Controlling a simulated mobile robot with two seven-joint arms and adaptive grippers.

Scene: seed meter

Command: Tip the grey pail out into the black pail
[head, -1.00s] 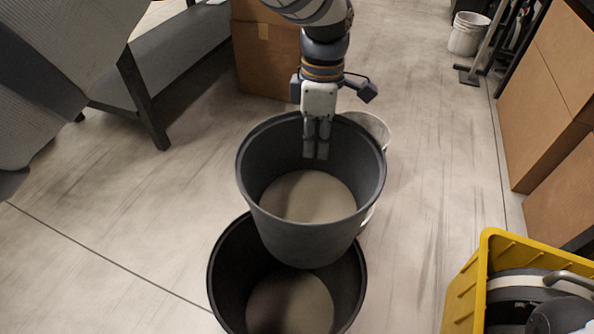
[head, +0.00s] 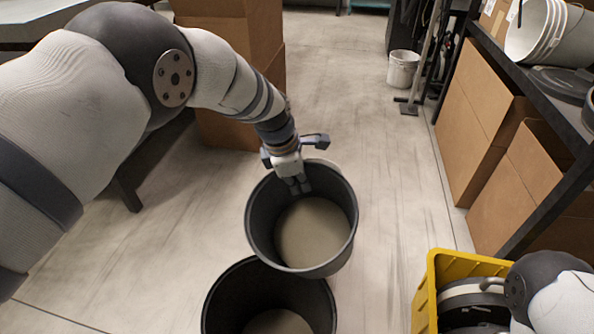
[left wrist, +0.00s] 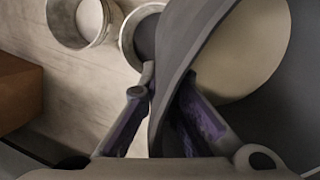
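The grey pail (head: 262,225) is upright, with pale beige material (head: 312,232) showing inside it. My left gripper (head: 297,186) is at its far rim. In the left wrist view the fingers (left wrist: 160,120) lie on either side of the pail's wall (left wrist: 190,55), shut on it. The black pail (head: 226,290) stands on the floor nearer to me and slightly left, also with beige material in it. The grey pail overlaps its far rim in the head view; I cannot tell whether they touch. My right gripper is out of view.
White buckets (left wrist: 80,22) stand close beyond the grey pail in the left wrist view. A yellow crate (head: 428,290) is at lower right, near my right arm. Cardboard boxes (head: 225,130) stand behind, and a loaded shelf (head: 548,105) is at right. Open floor lies between.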

